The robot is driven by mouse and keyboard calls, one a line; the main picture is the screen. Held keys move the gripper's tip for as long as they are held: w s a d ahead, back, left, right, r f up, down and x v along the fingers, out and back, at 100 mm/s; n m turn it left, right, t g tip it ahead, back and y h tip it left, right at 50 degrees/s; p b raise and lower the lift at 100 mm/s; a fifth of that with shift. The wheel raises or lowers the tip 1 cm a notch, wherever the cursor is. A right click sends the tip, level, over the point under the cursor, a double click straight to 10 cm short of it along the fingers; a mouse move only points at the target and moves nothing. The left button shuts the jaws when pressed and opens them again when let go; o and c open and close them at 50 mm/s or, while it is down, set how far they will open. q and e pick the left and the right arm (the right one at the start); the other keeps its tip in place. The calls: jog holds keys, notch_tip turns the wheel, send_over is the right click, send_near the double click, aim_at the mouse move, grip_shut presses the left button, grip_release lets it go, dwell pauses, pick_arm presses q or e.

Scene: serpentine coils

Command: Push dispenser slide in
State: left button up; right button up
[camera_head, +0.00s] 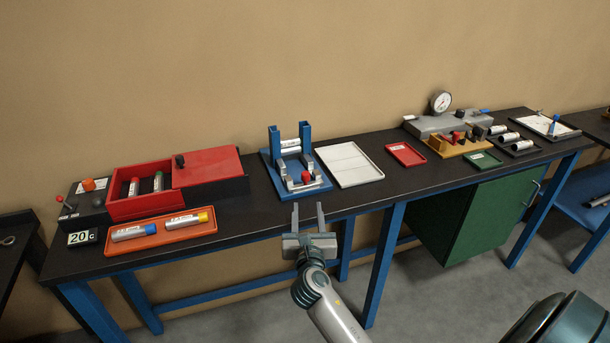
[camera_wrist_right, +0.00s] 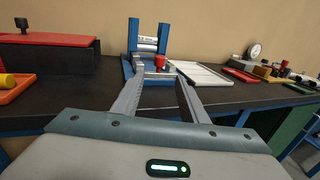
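The dispenser (camera_head: 275,158) is a blue frame with two uprights on a blue base, standing mid-bench near the front edge. White cylinders lie between its uprights. Its grey slide (camera_head: 287,182) with a red knob (camera_head: 306,177) is at the front of the base. The red knob also shows in the right wrist view (camera_wrist_right: 160,63). My right gripper (camera_head: 308,208) is open and empty, in front of the bench edge and just short of the dispenser. In the right wrist view its fingers point toward the dispenser, apart from it. My left gripper is not in view.
A white tray (camera_head: 349,164) lies right of the dispenser. A red box (camera_head: 142,205) with a sliding lid and an orange tray (camera_head: 163,237) with two cylinders are to the left. A red tray (camera_head: 405,154) and a gauge fixture (camera_head: 441,103) are further right.

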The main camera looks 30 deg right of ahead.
aim_at(306, 177)
jog(key=p+x, duration=0.2)
jog(key=x, duration=1.5)
jog(key=shift+w, duration=0.2)
